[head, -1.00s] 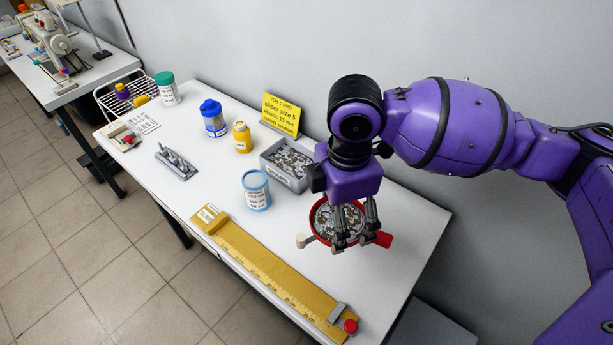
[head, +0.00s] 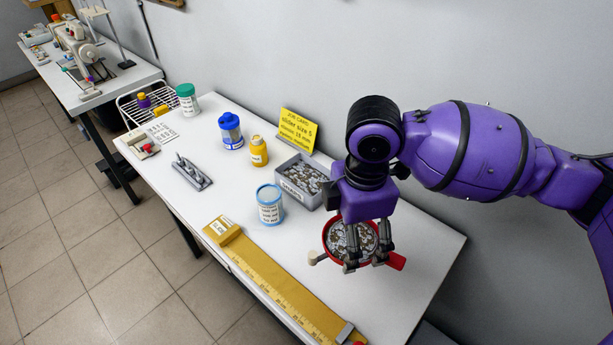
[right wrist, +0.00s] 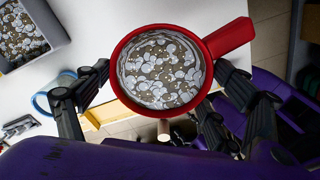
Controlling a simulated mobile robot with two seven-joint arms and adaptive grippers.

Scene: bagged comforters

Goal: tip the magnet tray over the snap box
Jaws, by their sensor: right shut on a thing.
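The magnet tray (head: 328,238) is a round red dish with a red handle, full of small silvery snaps. In the head view it is in front and to the right of the snap box (head: 289,196), an open grey box holding similar snaps. My right gripper (head: 366,262) is shut on the tray, with fingers on either side of it. The right wrist view shows the tray (right wrist: 122,92) looking level with its snaps inside, and the snap box (right wrist: 55,28) at upper left, apart from it. My left gripper is in no view.
A yellow job card (head: 297,131), yellow bottle (head: 258,152) and blue-lidded jar (head: 231,132) are behind. A yellow ruler (head: 275,282) lies along the table's front edge.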

